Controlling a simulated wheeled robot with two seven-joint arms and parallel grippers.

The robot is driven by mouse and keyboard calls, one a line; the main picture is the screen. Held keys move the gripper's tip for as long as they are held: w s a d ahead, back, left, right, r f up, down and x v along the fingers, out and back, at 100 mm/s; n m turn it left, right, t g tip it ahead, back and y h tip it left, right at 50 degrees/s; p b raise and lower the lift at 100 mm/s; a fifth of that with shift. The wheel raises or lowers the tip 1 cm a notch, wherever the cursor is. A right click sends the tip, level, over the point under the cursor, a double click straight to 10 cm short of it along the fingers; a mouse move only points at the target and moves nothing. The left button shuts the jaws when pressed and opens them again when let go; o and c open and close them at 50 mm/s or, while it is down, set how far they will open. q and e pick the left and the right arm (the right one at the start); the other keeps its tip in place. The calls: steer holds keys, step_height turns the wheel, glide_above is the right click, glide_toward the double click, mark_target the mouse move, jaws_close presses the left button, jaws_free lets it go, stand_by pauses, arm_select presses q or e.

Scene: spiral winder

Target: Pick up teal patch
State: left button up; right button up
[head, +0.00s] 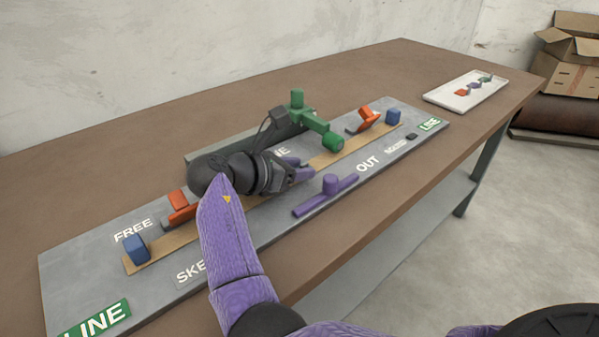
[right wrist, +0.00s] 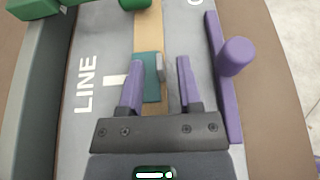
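A teal patch (right wrist: 152,90) lies on the tan strip in the right wrist view, with a small grey piece (right wrist: 160,67) at its right edge. My right gripper (right wrist: 158,68) has its two purple fingers apart, one on each side of the strip, with the patch between or just below them. I cannot tell whether they touch the patch. In the head view my right gripper (head: 299,168) is over the middle of the grey board, and it hides the patch. My left gripper is not in view.
A purple bar with a knob (head: 330,186) lies beside the right gripper. A green arm (head: 315,122) stands behind it. Orange clamps (head: 368,116) and blue blocks (head: 136,247) sit near the strip's ends. A white tray (head: 450,98) holds small orange, purple and teal pieces.

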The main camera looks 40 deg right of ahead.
jaws_close()
